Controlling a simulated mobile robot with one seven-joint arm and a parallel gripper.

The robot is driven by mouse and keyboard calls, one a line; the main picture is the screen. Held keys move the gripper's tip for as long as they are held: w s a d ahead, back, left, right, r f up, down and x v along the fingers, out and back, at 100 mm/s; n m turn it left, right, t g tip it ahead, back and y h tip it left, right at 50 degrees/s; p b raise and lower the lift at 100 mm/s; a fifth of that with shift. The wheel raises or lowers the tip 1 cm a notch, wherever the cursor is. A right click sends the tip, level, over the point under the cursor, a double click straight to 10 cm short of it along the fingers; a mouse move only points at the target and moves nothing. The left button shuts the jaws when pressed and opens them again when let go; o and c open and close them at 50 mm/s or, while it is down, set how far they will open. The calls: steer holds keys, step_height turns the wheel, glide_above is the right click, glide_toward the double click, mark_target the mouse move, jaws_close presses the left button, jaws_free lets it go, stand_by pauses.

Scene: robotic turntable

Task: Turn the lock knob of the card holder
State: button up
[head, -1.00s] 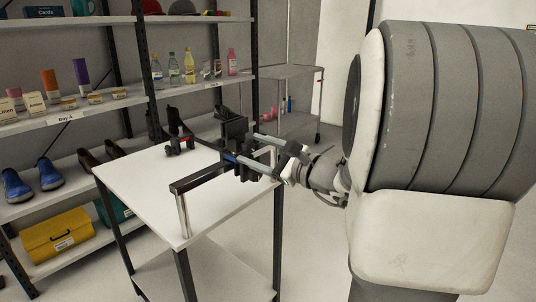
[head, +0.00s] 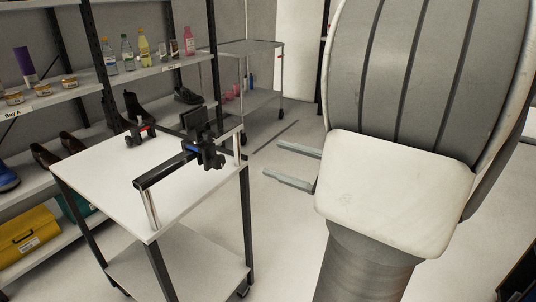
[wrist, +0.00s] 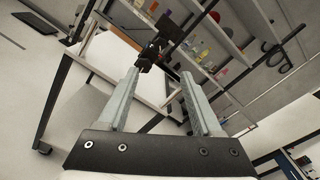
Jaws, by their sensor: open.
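A black card holder (head: 205,150), with a small blue part on its left side, sits on a dark rail (head: 158,174) above a white table top (head: 105,195). Its lock knob is too small to tell apart. My gripper (head: 273,158) is open and empty, with its two grey fingers apart. It is off the table's right side, clear of the card holder. In the wrist view the card holder (wrist: 150,52) shows dark beyond and between the open fingertips (wrist: 160,73), tilted in the picture.
A small black and red device (head: 139,135) stands on the table's far part. Shelves with bottles (head: 144,45), jars and shoes (head: 45,156) line the wall behind. A grey cart (head: 250,50) stands at the back. Floor (head: 280,225) right of the table is clear.

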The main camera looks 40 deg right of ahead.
stand_by(0.3)
steer(key=m, duration=0.9)
glide_toward(212, 137)
steer(key=x, duration=0.8)
steer(key=shift+w, duration=0.15)
jaws_close()
